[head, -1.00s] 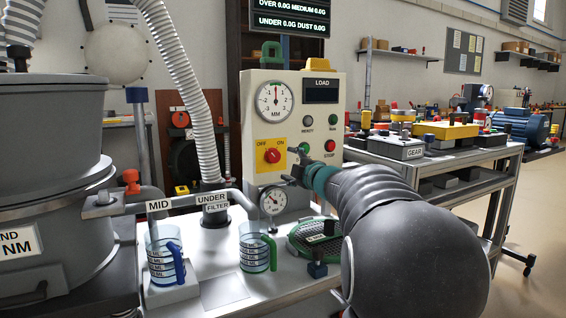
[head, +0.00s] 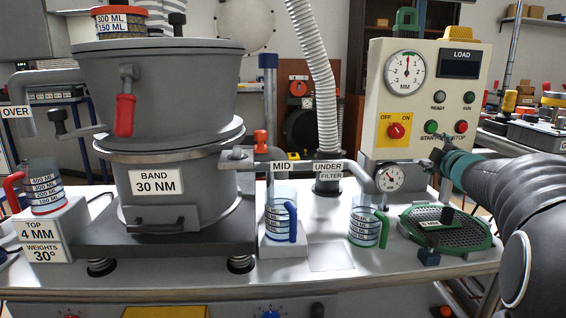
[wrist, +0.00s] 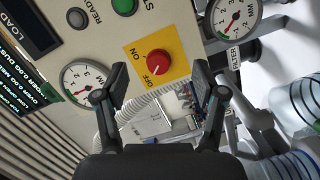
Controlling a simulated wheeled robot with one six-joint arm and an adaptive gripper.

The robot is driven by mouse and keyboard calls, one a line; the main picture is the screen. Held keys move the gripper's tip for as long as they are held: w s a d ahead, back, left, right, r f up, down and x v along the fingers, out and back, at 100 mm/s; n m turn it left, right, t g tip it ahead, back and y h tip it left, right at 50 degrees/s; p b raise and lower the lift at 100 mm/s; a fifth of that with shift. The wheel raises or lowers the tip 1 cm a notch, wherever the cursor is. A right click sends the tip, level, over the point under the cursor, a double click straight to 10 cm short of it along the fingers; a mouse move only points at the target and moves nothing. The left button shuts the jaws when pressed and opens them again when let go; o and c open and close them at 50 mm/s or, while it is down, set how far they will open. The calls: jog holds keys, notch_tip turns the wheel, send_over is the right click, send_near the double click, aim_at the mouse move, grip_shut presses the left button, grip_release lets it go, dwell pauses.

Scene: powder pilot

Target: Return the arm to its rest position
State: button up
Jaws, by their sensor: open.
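My gripper (wrist: 161,92) is open and empty in the wrist view, its two dark fingers apart in front of the control panel. Between and beyond the fingers are the panel's red knob (wrist: 158,62) on a yellow OFF/ON plate (wrist: 144,58). In the head view my arm comes in from the right, with a teal band near its end. My gripper (head: 437,154) there is small and dark, in front of the panel's lower right, by the START and STOP buttons. Its fingers are hard to make out in that view.
A grey sieve machine (head: 170,90) is at left. A blue-handled jug (head: 281,221), a green-handled jug (head: 366,224) and a round green mesh sieve (head: 455,232) sit along the bench front.

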jog(key=s+d+f+m+g+h, duration=0.3)
jog(key=s+d+f+m+h, duration=0.15)
jog(key=f+m, duration=0.2)
jog(key=s+a+f+m+g, duration=0.4)
jog(key=s+f+m+g, duration=0.15)
jog(key=s+f, duration=0.35)
jog(key=s+a+f+g+y, duration=0.1)
jog(key=s+a+f+y, duration=0.1)
jog(key=s+a, duration=1)
jog(key=s+a+f+g+y+p, duration=0.1)
jog(key=s+a+y, duration=0.4)
jog(key=s+a, duration=0.6)
jog(key=shift+s+a+f+g, duration=0.4)
jog(key=shift+a+f, duration=0.25)
jog(key=shift+a, duration=1.5)
